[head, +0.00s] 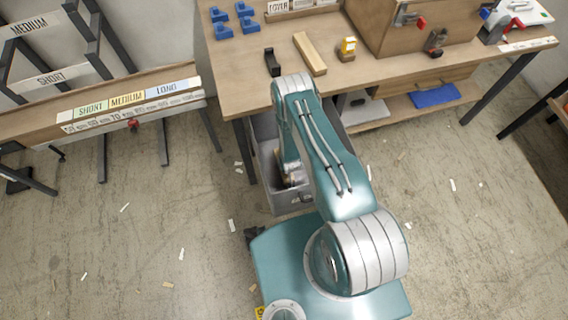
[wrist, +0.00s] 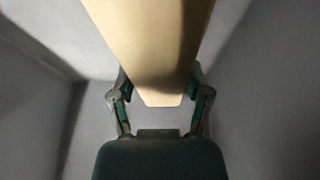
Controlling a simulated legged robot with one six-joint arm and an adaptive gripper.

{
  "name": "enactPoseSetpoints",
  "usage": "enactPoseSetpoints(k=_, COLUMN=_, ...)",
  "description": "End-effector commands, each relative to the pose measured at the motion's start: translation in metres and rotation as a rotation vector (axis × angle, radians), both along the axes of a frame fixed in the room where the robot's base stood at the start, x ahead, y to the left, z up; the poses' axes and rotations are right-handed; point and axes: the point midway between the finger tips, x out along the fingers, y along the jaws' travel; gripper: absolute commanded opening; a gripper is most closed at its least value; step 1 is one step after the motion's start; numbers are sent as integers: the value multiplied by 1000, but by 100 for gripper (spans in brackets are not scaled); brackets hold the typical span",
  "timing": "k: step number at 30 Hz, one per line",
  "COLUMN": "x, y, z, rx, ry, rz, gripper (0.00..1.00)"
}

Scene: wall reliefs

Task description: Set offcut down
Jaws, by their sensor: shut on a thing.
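The offcut (wrist: 148,45) is a pale wooden piece that runs from the top of the wrist view down between my fingers. My gripper (wrist: 160,84) is shut on its sides. Grey walls and a grey floor surround both in the wrist view. In the head view my arm reaches down into a grey bin (head: 292,200) beside the workbench. My gripper is mostly hidden there by the arm and the bin. I cannot tell whether the offcut touches the bin floor.
The wooden workbench (head: 375,85) stands behind the bin. It bears a wooden block (head: 310,54), a black bracket (head: 272,62), several blue blocks (head: 222,30) and a wooden box (head: 400,40). A rack labelled short, medium and long (head: 128,99) stands left. Scraps litter the open floor.

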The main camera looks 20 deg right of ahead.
Motion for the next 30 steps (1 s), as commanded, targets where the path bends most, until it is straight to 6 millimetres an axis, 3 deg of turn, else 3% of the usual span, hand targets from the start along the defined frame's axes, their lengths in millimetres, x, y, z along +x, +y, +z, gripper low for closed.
enactPoseSetpoints(k=8, x=0, y=0, z=-5, rx=0, ry=-1, rz=0, gripper=12)
enactPoseSetpoints(k=9, x=0, y=0, z=-5, rx=0, ry=0, rz=0, gripper=72)
enactPoseSetpoints(k=11, x=0, y=0, z=-5, rx=0, ry=0, rz=0, gripper=98)
enactPoseSetpoints(k=24, x=0, y=0, z=-5, rx=0, ry=0, rz=0, gripper=98)
enactPoseSetpoints(k=30, x=-2, y=0, z=14, rx=0, ry=0, rz=0, gripper=98)
